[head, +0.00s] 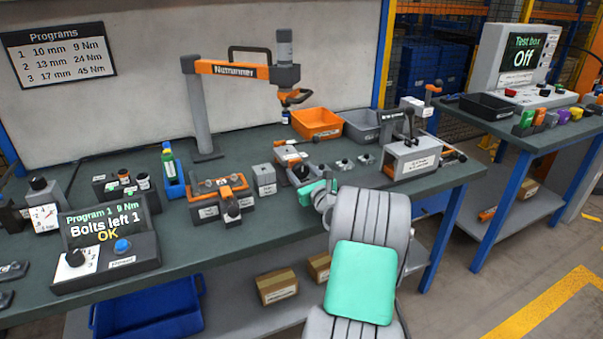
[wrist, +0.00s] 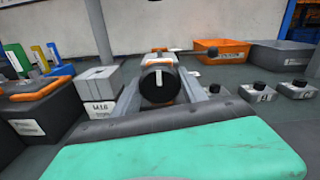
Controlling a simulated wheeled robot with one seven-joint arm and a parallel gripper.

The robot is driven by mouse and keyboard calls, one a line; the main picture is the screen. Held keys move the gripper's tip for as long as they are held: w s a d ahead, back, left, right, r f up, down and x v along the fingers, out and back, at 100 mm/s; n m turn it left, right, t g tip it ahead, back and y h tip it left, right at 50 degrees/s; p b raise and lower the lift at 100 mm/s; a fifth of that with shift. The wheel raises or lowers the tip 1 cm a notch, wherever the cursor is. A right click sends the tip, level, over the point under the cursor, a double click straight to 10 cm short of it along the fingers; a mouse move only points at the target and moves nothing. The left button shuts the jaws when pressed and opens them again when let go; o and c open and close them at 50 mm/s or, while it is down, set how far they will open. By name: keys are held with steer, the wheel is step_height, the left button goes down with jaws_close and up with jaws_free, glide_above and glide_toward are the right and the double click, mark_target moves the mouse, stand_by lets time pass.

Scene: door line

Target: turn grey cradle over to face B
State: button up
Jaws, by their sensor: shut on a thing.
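The grey cradle (head: 287,153) stands on the bench beyond my gripper, small and partly hidden in the head view. In the wrist view the cradle (wrist: 160,57) shows grey with orange parts, behind a round black knob (wrist: 158,82) with a white mark. My gripper (head: 303,175) reaches in from the front, and its grey fingers (wrist: 165,97) lie on either side of the knob. It is shut on the knob. The fingertip contact and any face letter on the cradle cannot be made out.
An orange-handled fixture (head: 220,192) and a grey block (head: 264,180) stand left of my gripper. Small grey blocks with black knobs (head: 344,165) lie to the right. An orange bin (head: 317,123) is behind, and a grey box with a black handle (head: 411,158) stands further right.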

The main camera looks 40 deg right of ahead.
steer(key=shift+n, duration=0.3)
steer(key=shift+c, duration=0.2)
steer(key=n+b, duration=0.1)
steer(key=n, duration=0.1)
steer(key=shift+f+n, duration=0.1)
steer(key=shift+n, duration=0.3)
steer(key=n+b, duration=0.1)
steer(key=n, duration=0.2)
steer(key=shift+n+b, duration=0.3)
steer(key=shift+b, duration=0.1)
steer(key=n+b, duration=0.4)
steer(key=n, duration=0.2)
steer(key=n+b, duration=0.3)
steer(key=n, duration=0.1)
steer(key=shift+f, duration=0.1)
steer(key=n+b, duration=0.3)
steer(key=shift+n, duration=0.3)
steer(key=n+b, duration=0.3)
steer(key=shift+b, duration=0.35)
steer(key=shift+r+n+b, duration=0.2)
steer(key=shift+n+b, duration=0.85)
steer(key=shift+n, duration=0.35)
